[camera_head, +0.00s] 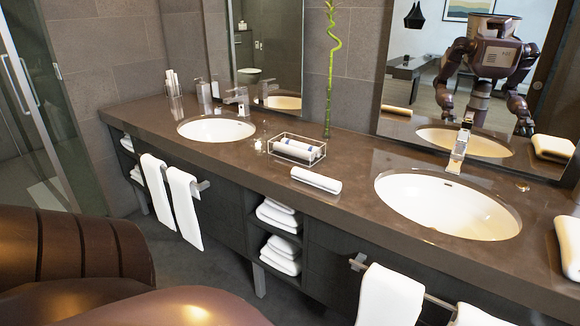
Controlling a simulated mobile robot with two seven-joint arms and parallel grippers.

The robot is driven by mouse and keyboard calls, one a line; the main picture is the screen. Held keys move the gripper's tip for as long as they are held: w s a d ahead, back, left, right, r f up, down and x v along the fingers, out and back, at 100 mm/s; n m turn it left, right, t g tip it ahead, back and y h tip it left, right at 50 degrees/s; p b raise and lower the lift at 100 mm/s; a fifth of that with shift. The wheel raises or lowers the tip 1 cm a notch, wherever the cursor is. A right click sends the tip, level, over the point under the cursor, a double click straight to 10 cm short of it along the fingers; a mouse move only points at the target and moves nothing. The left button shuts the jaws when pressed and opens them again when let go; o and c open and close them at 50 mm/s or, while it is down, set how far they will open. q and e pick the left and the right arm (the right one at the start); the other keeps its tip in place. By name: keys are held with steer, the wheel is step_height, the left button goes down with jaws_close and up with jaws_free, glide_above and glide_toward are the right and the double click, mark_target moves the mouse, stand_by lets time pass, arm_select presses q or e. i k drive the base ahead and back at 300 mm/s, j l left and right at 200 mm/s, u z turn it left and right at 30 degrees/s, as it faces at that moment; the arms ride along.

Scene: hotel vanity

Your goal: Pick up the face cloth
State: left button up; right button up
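A white rolled or folded cloth (316,179) lies on the brown counter in front of a clear box, between the two sinks. It looks like the face cloth, though I cannot be certain. Inside the clear box (284,148) lie white rolls with bluish bands (299,148). Neither of my grippers shows directly; only brown parts of my arms fill the lower left. The mirror shows my reflection, too small to tell how the grippers stand.
The brown counter (345,200) holds a left sink (216,130) and a right sink (448,207). White towels hang on bars at the front (184,208) (390,298). Folded towels (281,254) fill open shelves. A bamboo stem (331,70) stands behind the box.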

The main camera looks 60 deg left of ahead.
mark_target(327, 184)
steer(key=u, duration=1.55)
